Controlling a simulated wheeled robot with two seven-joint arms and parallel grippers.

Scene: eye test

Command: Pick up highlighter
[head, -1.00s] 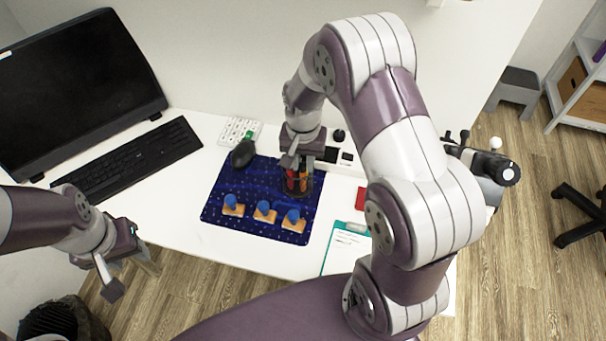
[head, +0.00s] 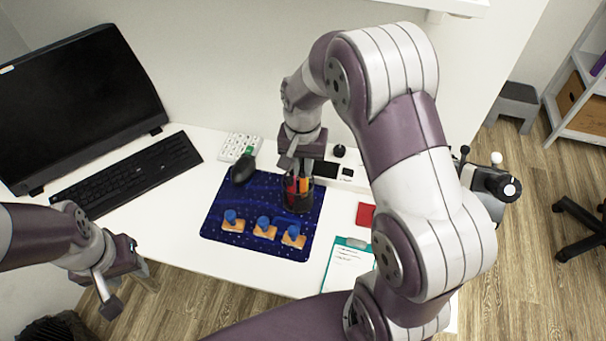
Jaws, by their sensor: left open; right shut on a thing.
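A dark see-through cup (head: 306,197) stands on the blue patterned mat (head: 216,217) and holds red and orange pen-like items. One of these, an orange-red highlighter (head: 303,184), is at my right gripper's fingertips; its exact shape is too small to tell. My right gripper (head: 297,170) points down at the cup's mouth, its fingers shut on that item and partly hiding it. The item's lower part is still inside the cup. My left gripper (head: 128,288) is open and empty, off the desk's front edge at the lower left.
Several blue-knobbed wooden blocks (head: 263,229) sit along the mat's front. A black mouse (head: 243,169), white keypad (head: 233,147), keyboard (head: 130,172) and monitor (head: 80,105) are leftward. A clipboard (head: 346,266) and red pad (head: 365,215) lie right of the mat.

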